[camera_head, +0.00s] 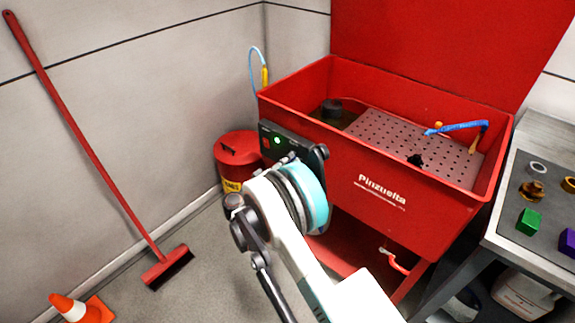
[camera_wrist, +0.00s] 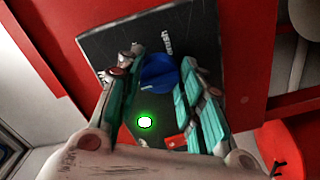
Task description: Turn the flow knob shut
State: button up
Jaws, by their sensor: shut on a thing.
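The blue flow knob (camera_wrist: 158,74) sits on the dark control panel (camera_wrist: 118,40) in the wrist view. My gripper (camera_wrist: 160,60) is shut on the knob, with one teal-padded finger on each side of it. A lit green light (camera_wrist: 145,122) shows on the panel below the knob, with a red square partly hidden by the right finger. In the head view the panel (camera_head: 290,145) is on the front left of the red wash basin (camera_head: 340,157); my arm's end hides the knob there.
A red bin (camera_head: 237,150) stands left of the basin, by the wall. A red broom (camera_head: 95,130) leans on the wall, with an orange cone (camera_head: 75,308) at lower left. A bench (camera_head: 510,195) with colored parts stands at right. Open floor lies between broom and basin.

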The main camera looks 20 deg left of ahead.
dwell(0.4)
jog(key=o, duration=1.1)
jog(key=shift+c, duration=0.2)
jog(key=v, duration=1.2)
